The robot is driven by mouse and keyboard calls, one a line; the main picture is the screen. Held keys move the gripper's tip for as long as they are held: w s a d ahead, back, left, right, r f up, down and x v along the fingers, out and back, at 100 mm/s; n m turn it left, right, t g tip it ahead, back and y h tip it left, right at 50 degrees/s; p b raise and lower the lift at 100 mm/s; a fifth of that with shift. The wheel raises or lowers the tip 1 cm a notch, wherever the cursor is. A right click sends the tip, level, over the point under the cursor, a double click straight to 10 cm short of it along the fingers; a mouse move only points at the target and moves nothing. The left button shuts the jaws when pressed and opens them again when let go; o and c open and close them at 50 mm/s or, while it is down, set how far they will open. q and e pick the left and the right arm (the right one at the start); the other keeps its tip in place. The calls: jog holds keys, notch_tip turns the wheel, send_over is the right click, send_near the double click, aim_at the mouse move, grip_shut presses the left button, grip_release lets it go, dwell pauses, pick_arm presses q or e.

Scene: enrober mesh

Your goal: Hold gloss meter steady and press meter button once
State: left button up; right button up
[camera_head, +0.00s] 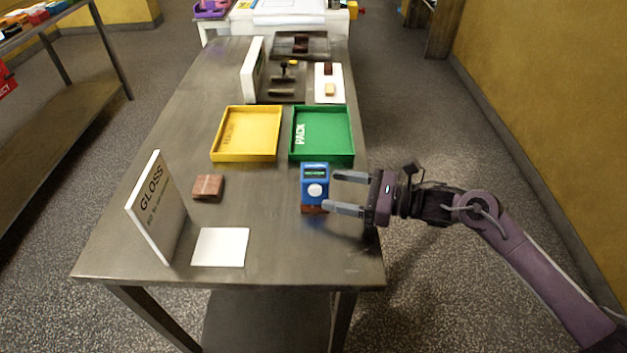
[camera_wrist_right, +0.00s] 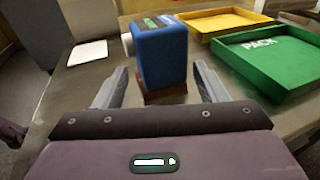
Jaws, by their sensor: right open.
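The gloss meter (camera_head: 315,175) is a blue box with a small green display and a round white button (camera_head: 315,190) on its face. It stands upright on a brown block (camera_head: 313,209) near the table's right edge. My right gripper (camera_head: 334,192) is open, its two fingers pointing left at the meter. In the right wrist view the meter (camera_wrist_right: 160,55) stands ahead, in line with the gap between the open fingers (camera_wrist_right: 160,85). The fingers seem not to touch it. My left gripper is not in view.
A green PACK tray (camera_head: 323,159) and a yellow tray (camera_head: 245,158) lie behind the meter. A brown piece (camera_head: 208,187), a white card (camera_head: 220,247) and an upright GLOSS sign (camera_head: 158,210) are to the left. The table front right (camera_head: 310,255) is clear.

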aim_at(320, 188)
jog(key=b+x, duration=0.3)
jog(key=shift+a+f, duration=0.25)
jog(key=shift+f, duration=0.05)
jog(key=shift+w+a+r+b, duration=0.1)
jog(key=shift+w+a+b, duration=0.1)
jog(key=shift+a+b, duration=0.25)
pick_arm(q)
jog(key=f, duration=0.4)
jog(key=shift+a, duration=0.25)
pick_arm(e)
jog(key=shift+r, duration=0.1)
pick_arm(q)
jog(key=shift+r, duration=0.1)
pick_arm(e)
jog(key=c, duration=0.6)
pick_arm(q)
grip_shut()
